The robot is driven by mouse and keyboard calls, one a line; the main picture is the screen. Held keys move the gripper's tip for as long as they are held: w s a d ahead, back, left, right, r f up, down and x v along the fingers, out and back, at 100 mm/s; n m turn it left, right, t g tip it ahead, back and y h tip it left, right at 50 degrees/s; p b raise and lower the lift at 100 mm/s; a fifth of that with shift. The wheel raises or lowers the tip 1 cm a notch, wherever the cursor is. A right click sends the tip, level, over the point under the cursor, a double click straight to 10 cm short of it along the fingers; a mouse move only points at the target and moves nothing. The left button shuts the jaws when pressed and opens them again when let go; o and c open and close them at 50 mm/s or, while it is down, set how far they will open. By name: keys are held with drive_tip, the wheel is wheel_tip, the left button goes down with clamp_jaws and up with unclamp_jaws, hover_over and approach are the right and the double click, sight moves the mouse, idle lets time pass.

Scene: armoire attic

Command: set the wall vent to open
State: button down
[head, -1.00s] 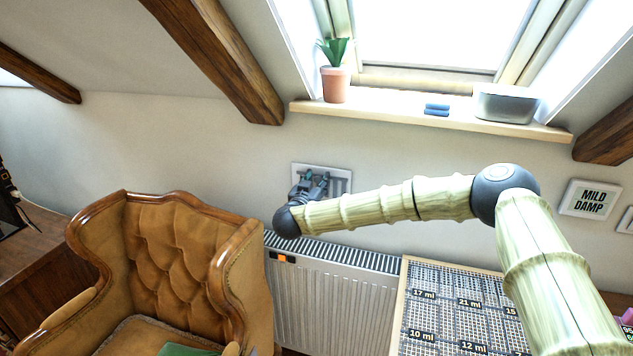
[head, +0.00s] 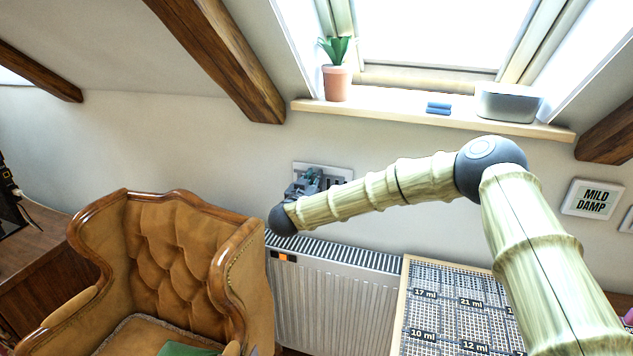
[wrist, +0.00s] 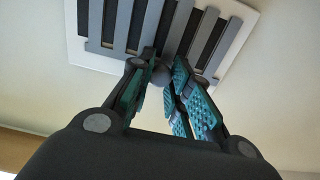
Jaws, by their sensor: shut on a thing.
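The wall vent (head: 340,173) is a white plate with grey upright slats, on the wall above the radiator. It fills the top of the wrist view (wrist: 75,45), where dark gaps show between its slats. My gripper (head: 312,178) is at the vent's left part and hides some of it. In the wrist view its fingers (wrist: 164,70) are closed around a small grey round knob (wrist: 160,76) at the lower edge of the slats. The fingers cover part of the knob.
A radiator (head: 335,300) stands below the vent, with a tufted armchair (head: 175,250) to its left. A gridded board (head: 450,310) lies to the right. Above are a sill (head: 400,112) with a potted plant (head: 337,80) and a grey box (head: 507,103). A "MILD DAMP" sign (head: 592,199) hangs right.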

drive_tip(key=shift+a, duration=0.2)
idle(0.3)
drive_tip(key=c, duration=1.3)
unclamp_jaws()
drive_tip(key=shift+a, duration=0.15)
drive_tip(key=shift+s+d, duration=0.1)
drive_tip(key=shift+d, duration=0.1)
drive_tip(key=v, duration=1.1)
drive_tip(key=shift+s+a, duration=0.2)
drive_tip(key=shift+s, duration=0.15)
